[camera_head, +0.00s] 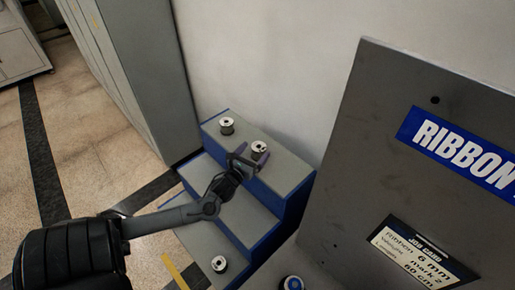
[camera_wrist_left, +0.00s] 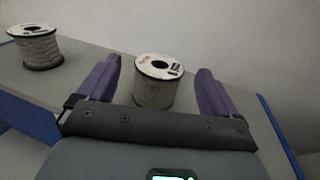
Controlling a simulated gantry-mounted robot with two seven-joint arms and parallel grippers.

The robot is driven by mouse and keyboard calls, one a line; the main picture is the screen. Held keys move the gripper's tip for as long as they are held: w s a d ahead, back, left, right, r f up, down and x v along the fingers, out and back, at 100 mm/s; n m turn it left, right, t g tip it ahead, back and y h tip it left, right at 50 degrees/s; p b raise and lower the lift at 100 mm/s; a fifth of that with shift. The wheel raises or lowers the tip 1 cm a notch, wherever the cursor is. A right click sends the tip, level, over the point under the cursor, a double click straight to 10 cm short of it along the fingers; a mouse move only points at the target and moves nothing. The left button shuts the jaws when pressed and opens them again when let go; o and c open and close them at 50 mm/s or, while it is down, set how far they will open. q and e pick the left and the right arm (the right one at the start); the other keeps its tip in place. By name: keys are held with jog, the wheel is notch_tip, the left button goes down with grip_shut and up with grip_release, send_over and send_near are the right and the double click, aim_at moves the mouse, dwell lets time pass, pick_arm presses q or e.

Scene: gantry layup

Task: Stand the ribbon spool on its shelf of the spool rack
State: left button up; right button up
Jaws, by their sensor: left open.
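The spool rack (camera_head: 285,172) is a grey, blue-edged stepped stand against the wall. A spool with a white-rimmed top (camera_head: 259,149) stands upright on its top step. My left gripper (camera_head: 246,162) reaches that step with open jaws. In the left wrist view the spool (camera_wrist_left: 153,92) stands between the two purple fingers (camera_wrist_left: 158,85), with a gap on each side. Its label is too small to read. A second similar spool (camera_head: 227,125) stands upright farther left on the same step; it also shows in the left wrist view (camera_wrist_left: 36,50). My right gripper is out of view.
Another spool (camera_head: 219,264) stands on the lowest step. A blue-topped spool (camera_head: 292,283) is cut off at the bottom edge. A dark panel (camera_head: 365,130) with a RIBBON sign (camera_head: 465,150) and a job card (camera_head: 415,255) stands right. The middle step (camera_head: 245,215) looks clear.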

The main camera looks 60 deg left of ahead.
pick_arm(q)
jog(key=v, duration=0.7)
jog(key=s+d+f+n+g+h, duration=0.2)
jog(key=d+f+n+g, duration=0.15)
jog(key=d+n, duration=0.4)
jog(key=s+d+f+n+g+h, duration=0.25)
jog(key=d+f+n, duration=0.25)
jog(key=d+n, duration=0.3)
jog(key=s+d+r+n+g+h, duration=0.1)
jog(key=s+d+n+g+h, duration=0.1)
jog(key=d+n, duration=0.4)
jog(key=s+d+r+n+g+h, duration=0.2)
jog(key=s+d+n+g, duration=0.2)
jog(key=d, duration=0.5)
jog(key=shift+s+d+r+n, duration=0.25)
jog(key=shift+s+n, duration=0.85)
jog(key=shift+n, duration=0.35)
jog(key=shift+r, duration=0.1)
notch_tip(320, 180, up, 17)
jog(key=p, duration=1.7)
